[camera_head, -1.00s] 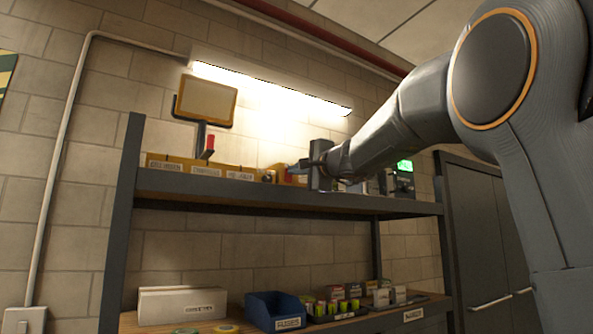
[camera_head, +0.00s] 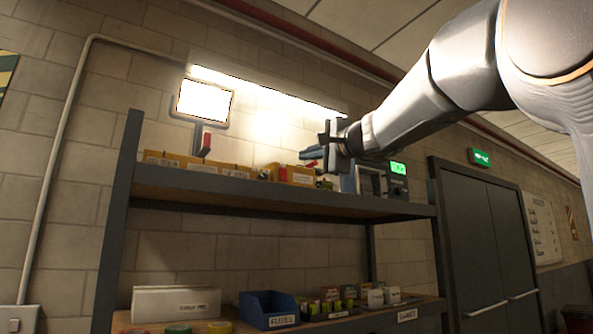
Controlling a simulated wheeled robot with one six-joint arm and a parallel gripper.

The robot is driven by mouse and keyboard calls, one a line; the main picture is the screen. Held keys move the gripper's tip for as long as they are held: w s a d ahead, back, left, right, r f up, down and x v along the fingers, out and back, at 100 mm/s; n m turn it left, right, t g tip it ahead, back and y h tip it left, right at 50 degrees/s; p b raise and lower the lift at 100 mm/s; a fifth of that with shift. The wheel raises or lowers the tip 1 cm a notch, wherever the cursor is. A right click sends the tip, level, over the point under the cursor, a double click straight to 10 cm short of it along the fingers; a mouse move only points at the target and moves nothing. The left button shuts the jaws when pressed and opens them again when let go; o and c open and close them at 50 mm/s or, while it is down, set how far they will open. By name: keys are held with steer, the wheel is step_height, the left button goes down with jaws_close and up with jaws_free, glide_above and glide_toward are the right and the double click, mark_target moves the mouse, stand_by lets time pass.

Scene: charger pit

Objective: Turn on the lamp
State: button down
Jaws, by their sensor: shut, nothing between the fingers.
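The lamp (camera_head: 203,102) is a square panel on a stand at the left of the upper shelf. Its face glows bright white. A dark piece with a red part (camera_head: 207,140) stands just below it. My gripper (camera_head: 308,157) is in front of the right part of the upper shelf, to the right of the lamp and apart from it. It is shut with nothing visible in it. The arm reaches in from the upper right. My gripper's far side and some shelf items behind it are hidden.
Several yellow boxes (camera_head: 195,166) line the upper shelf (camera_head: 270,194). A device with a green display (camera_head: 397,168) stands at its right end. A lit tube fixture (camera_head: 270,92) hangs on the wall above. The lower shelf holds a blue bin (camera_head: 268,309) and small items.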

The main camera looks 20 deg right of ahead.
steer(key=shift+s+d+r+b, duration=0.1)
steer(key=shift+s+d+b, duration=0.1)
steer(key=shift+s, duration=0.5)
steer(key=shift+s+d+r+b, duration=0.15)
steer(key=shift+s+d, duration=0.1)
steer(key=shift+s, duration=0.4)
steer(key=shift+s+d+r+b, duration=0.1)
steer(key=shift+s+d+b, duration=0.1)
steer(key=shift+s, duration=0.5)
